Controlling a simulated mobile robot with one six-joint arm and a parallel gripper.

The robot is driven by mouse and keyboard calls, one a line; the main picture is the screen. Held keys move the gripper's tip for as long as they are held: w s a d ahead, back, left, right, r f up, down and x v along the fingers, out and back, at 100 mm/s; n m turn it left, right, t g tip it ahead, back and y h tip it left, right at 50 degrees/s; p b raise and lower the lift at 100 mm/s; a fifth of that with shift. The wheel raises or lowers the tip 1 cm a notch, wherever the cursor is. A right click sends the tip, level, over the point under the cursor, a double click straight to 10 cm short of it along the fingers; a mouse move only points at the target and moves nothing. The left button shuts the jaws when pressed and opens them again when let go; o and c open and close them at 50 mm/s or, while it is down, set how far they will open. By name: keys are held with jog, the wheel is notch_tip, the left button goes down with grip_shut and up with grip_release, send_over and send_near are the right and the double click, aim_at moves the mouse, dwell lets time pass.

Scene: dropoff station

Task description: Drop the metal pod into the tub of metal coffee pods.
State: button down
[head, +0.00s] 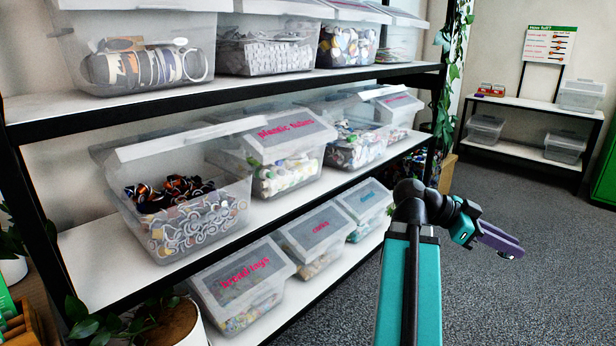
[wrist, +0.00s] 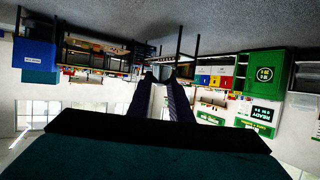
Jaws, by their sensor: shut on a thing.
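My gripper (head: 510,248) reaches out to the right in the head view, over the carpet and away from the shelves. In the wrist view my gripper (wrist: 163,78) is shut on a small greyish thing, which I take as the metal pod (wrist: 163,71). The fingers hide most of it. It does not show clearly in the head view. Several clear tubs stand on the shelves at the left. One middle-shelf tub (head: 325,129) is lettered in pink, with small light pieces inside. I cannot tell which tub holds metal coffee pods.
An open-lidded tub (head: 235,168) of rings and coils stands on the middle shelf. Lidded tubs (head: 240,284) line the bottom shelf. A potted plant (head: 170,325) is at the front left. A low rack (head: 520,103) stands at the back right. Carpet (head: 480,310) is clear around my arm.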

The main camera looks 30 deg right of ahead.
notch_tip(320, 180, up, 16)
jog(key=p, duration=1.5)
jog(key=shift+r, duration=0.2)
